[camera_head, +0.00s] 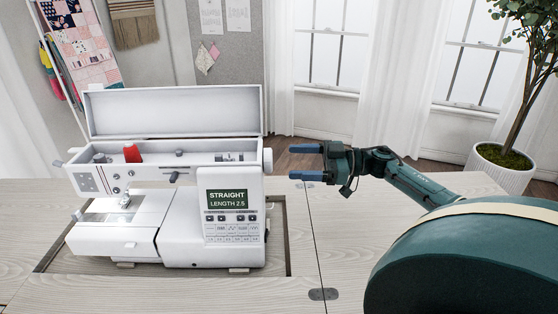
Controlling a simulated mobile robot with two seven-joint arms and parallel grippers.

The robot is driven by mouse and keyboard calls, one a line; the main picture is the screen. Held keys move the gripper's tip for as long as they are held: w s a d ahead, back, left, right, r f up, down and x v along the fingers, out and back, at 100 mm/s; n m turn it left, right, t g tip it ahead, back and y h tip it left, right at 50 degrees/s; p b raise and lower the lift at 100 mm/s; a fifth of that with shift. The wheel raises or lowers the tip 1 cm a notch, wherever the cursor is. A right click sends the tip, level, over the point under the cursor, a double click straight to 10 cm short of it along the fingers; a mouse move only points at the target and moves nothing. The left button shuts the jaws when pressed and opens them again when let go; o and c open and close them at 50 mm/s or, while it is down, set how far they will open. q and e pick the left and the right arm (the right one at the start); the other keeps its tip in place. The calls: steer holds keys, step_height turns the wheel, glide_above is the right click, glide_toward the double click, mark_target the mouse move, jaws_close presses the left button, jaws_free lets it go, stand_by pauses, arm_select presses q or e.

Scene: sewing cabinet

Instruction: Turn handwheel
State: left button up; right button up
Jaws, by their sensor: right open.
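A white sewing machine (180,222) sits in the cabinet opening with its top lid (172,110) raised. Its handwheel (267,160) is a small white knob on the machine's right side, near the top. My right gripper (300,162) comes in from the right and points left toward the handwheel. Its two blue fingers are apart, with nothing between them. The fingertips are a short way right of the handwheel and do not appear to touch it. My left gripper is out of view.
The machine's screen (228,199) reads STRAIGHT, LENGTH 2.5. A red thread spool (132,153) sits in the open top compartment. The wooden cabinet top (385,215) is clear right of the machine. A potted plant (500,168) stands at the far right.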

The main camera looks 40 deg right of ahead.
mark_target(268, 161)
steer(key=x, duration=0.5)
steer(key=c, duration=1)
steer(key=shift+n, duration=0.3)
